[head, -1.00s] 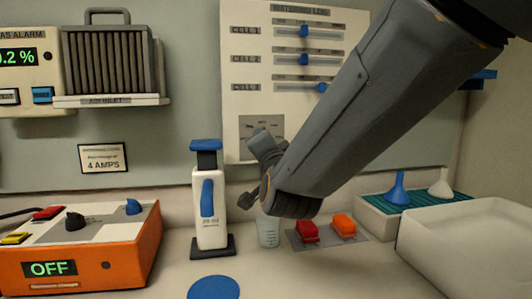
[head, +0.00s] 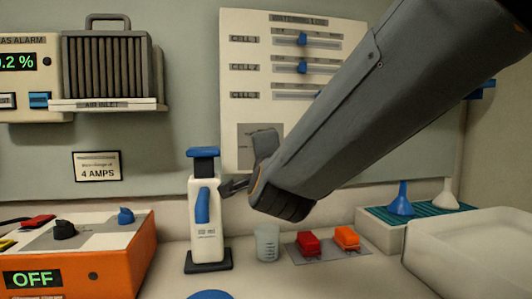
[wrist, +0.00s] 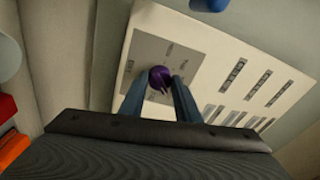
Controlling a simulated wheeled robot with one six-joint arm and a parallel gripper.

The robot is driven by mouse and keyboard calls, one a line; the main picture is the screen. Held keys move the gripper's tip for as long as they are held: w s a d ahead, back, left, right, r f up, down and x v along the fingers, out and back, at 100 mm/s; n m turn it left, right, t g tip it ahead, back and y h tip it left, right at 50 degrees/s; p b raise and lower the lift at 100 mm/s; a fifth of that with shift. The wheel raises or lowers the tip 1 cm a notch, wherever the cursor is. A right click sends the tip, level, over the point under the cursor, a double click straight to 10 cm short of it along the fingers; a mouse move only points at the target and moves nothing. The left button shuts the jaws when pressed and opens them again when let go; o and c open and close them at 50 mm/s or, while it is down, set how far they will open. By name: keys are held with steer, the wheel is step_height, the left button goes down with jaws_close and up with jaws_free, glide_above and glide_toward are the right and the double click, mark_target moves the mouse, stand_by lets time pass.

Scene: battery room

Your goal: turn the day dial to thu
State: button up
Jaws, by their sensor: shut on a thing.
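The day dial is a purple knob (wrist: 160,78) on a grey square plate (wrist: 150,55) of the white watering log panel. In the wrist view it sits between the two bluish fingertips of my gripper (wrist: 160,92), which is shut on it. Small labels ring the knob, too blurred to read, and I cannot tell which one it points at. In the head view part of the grey plate (head: 246,134) shows, but the arm hides the knob.
A white dispenser (head: 206,235) with a blue top stands close left of my gripper. A clear cup (head: 267,243) and red (head: 308,243) and orange (head: 346,237) clips are below the arm. The panel's sliders (head: 302,68) are above. An orange box (head: 110,265) stands left.

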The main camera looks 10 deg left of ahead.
steer(key=shift+f, duration=0.1)
steer(key=o, duration=1)
steer(key=shift+o, duration=0.2)
steer(key=shift+s, duration=0.1)
steer(key=v, duration=0.7)
steer(key=shift+s+d, duration=0.15)
steer(key=shift+s, duration=0.15)
